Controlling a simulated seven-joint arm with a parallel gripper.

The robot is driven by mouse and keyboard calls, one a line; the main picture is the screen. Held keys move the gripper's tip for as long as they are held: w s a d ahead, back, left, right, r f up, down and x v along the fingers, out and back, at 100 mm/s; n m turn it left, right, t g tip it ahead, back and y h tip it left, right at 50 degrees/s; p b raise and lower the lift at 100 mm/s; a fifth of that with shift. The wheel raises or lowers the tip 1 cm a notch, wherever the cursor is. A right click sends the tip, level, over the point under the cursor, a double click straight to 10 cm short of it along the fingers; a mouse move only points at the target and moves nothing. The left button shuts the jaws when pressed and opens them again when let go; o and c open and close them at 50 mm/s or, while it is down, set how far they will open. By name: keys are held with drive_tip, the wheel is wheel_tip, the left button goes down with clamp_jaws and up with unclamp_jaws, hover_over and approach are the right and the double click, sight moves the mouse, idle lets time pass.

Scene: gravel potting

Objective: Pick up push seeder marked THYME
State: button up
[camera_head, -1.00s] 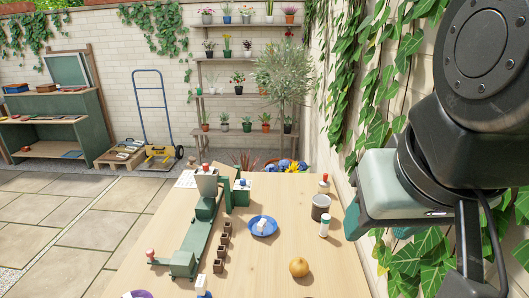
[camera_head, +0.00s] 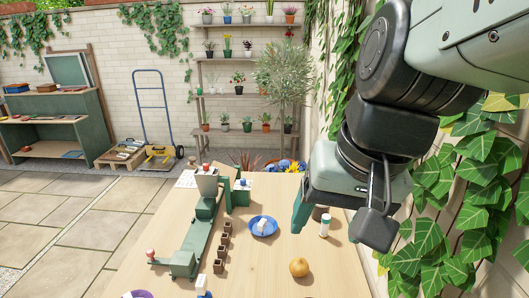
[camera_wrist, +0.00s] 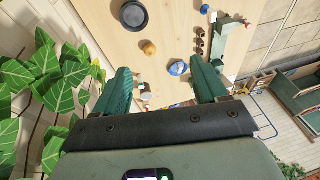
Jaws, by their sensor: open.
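I cannot read the THYME mark on anything, so I cannot tell which item is the named push seeder. A small white item (camera_head: 262,225) lies on the blue plate (camera_head: 251,231), and a white item with blue (camera_head: 202,287) shows at the near edge. My gripper (camera_wrist: 163,68) is open, with its two green fingers wide apart and nothing held between them.
A green bench device (camera_head: 190,248) stands along the table's left side, with several small brown pots (camera_head: 223,246) beside it. A round orange-brown object (camera_head: 299,267) lies at the near right. A dark bowl (camera_wrist: 134,16) shows in the wrist view. An ivy wall borders the right.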

drive_tip(key=w+a+f+m+g+y, duration=0.2)
drive_tip(key=w+a+f+g+y, duration=0.3)
drive_tip(key=a+f, duration=0.35)
drive_tip(key=m+t+y, duration=0.2)
drive_tip(key=m+y, duration=0.9)
drive_tip(key=m, duration=0.4)
hover_over(205, 283)
wheel_tip(205, 283, down, 21)
drive_tip(key=shift+w+f+m, duration=0.15)
drive_tip(key=shift+f+m, duration=0.15)
drive_tip(key=shift+f, duration=1.5)
wheel_tip(205, 283, down, 4)
drive_tip(key=shift+f, duration=0.1)
drive_tip(key=shift+a, duration=1.45)
